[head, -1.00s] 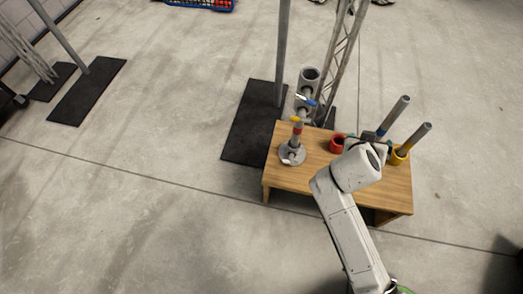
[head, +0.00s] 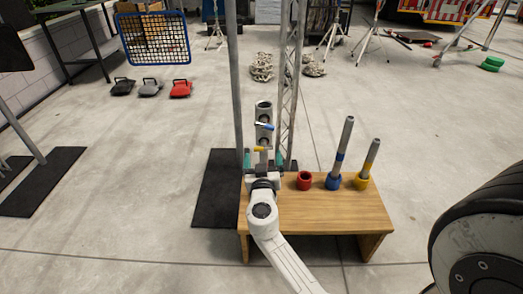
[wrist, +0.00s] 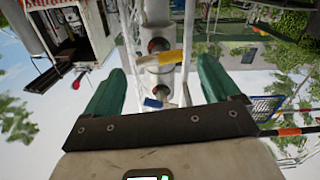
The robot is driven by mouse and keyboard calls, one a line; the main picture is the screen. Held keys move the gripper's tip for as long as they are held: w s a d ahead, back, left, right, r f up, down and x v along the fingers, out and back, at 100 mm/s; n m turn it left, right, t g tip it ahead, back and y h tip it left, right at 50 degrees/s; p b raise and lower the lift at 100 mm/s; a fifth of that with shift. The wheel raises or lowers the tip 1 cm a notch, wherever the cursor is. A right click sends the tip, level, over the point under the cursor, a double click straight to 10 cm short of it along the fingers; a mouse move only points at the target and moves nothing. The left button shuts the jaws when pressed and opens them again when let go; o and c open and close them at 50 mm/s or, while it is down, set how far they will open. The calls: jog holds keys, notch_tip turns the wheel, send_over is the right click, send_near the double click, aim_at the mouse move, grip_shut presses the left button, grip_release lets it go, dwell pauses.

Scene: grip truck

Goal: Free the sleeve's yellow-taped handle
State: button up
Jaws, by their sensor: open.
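The sleeve (head: 264,110) is a grey upright tube beside the truss at the back left of the bench. It has a blue-taped handle (head: 264,126) and, lower down, a yellow-taped handle (head: 260,149). My gripper (head: 262,160) is open at the bench's left end, in front of the sleeve's lower part. In the wrist view, its green fingers stand wide apart, and the yellow-taped handle (wrist: 165,60) and blue-taped handle (wrist: 153,102) show between them. I cannot tell the remaining depth gap. My arm hides the red-taped post and its round base.
The wooden bench (head: 325,215) bears a red cup (head: 304,181), a blue cup (head: 333,181) with a blue-banded rod, and a yellow cup (head: 361,182) with a yellow-banded rod. A grey pole (head: 236,90) and lattice truss (head: 291,80) flank the sleeve. A large black tyre (head: 485,240) is at right.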

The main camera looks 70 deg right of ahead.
aim_at(264, 150)
jog(key=shift+x, duration=2.7)
jog(key=shift+c, duration=0.3)
jog(key=c, duration=1)
